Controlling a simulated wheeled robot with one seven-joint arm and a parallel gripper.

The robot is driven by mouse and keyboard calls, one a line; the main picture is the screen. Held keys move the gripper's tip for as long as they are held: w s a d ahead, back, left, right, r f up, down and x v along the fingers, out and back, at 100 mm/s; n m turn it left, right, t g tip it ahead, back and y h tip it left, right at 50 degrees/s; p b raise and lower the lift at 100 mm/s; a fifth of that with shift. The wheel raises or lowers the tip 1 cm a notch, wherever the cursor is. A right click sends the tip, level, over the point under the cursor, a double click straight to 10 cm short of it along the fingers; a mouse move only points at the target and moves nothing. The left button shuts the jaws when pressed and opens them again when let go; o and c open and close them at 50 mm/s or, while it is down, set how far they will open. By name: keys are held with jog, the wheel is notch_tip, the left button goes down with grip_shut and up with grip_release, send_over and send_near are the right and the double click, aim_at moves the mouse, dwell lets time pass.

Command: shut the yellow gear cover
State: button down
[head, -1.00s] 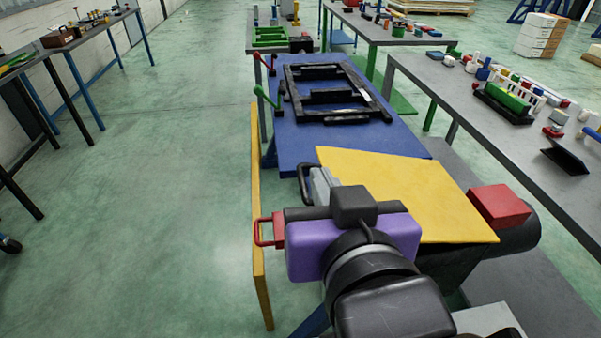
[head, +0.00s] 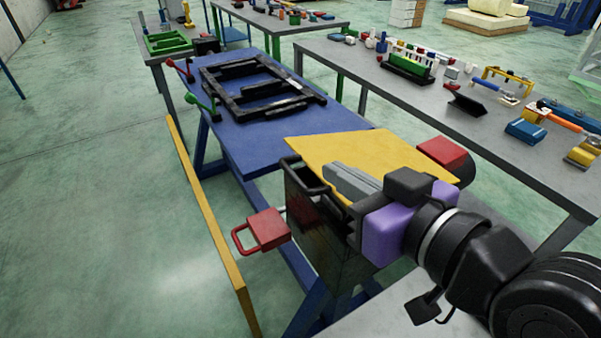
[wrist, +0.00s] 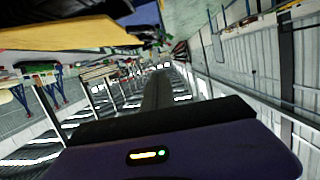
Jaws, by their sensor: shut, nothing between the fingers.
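The yellow gear cover (head: 325,150) is a flat yellow plate above a dark box (head: 325,225) at the end of the blue table. It stands clear of the box's near side, where a dark gap shows; I cannot tell its exact angle. My gripper (head: 350,183), with grey fingers and a purple body, is shut and empty. Its fingers overlap the cover's near edge in the head view; I cannot tell whether they touch it. The cover also shows at the upper left of the wrist view (wrist: 70,36). My gripper and arm hide the cover's near right part.
A red block with a loop handle (head: 268,229) sticks out left of the box. Another red block (head: 442,152) is at the cover's right. A long yellow board (head: 215,225) runs along the left. A black frame (head: 262,85) lies on the blue table (head: 225,133). The left floor is clear.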

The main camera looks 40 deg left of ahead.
jog(key=p, duration=0.2)
send_over(302, 182)
notch_tip(302, 182, down, 2)
jog(key=shift+w, duration=0.1)
notch_tip(302, 182, down, 3)
jog(key=shift+f, duration=0.6)
jog(key=shift+f+b, duration=0.3)
jog(key=shift+f, duration=0.2)
jog(key=shift+n+t, duration=0.3)
jog(key=shift+n, duration=0.3)
jog(key=f+b, duration=0.1)
jog(key=f, duration=0.1)
jog(key=s+f+b, duration=0.1)
jog(key=f+b, duration=0.1)
jog(key=shift+s+a, duration=0.15)
jog(key=shift+a, duration=0.05)
